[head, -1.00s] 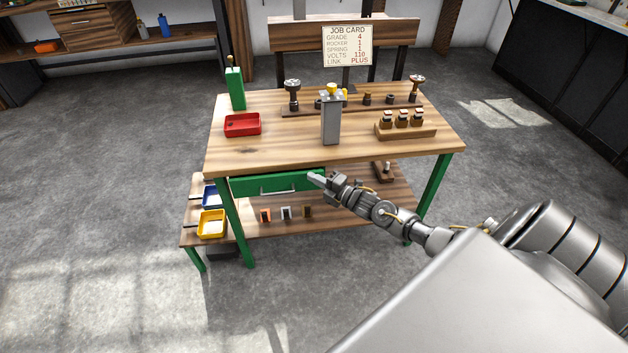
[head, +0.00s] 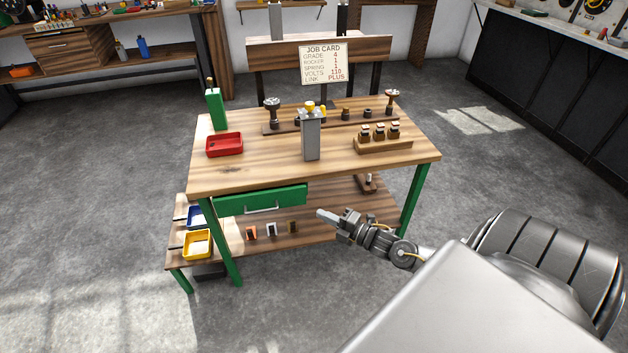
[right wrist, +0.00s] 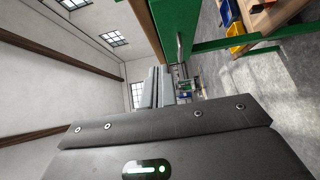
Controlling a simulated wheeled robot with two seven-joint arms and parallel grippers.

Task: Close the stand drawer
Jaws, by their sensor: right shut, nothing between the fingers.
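The stand is a wooden-topped table (head: 240,172) with green legs. Its green drawer (head: 290,196) sits under the left part of the front edge, with a pale bar handle (head: 263,209). The drawer front lies close beneath the tabletop edge, and I see no open interior; a small gap cannot be ruled out. My right gripper (head: 321,214) is shut and empty, just right of the drawer front and apart from it. The right wrist view shows the closed fingers (right wrist: 157,88), with the green drawer front (right wrist: 172,25) and handle (right wrist: 180,47) beyond them. My left gripper is not in view.
On the tabletop are a red tray (head: 224,145), a grey post (head: 311,140), a green block (head: 216,110) and a wooden rack (head: 383,145). The lower shelf (head: 325,208) holds small parts, and yellow (head: 197,243) and blue bins are at left. The floor in front is clear.

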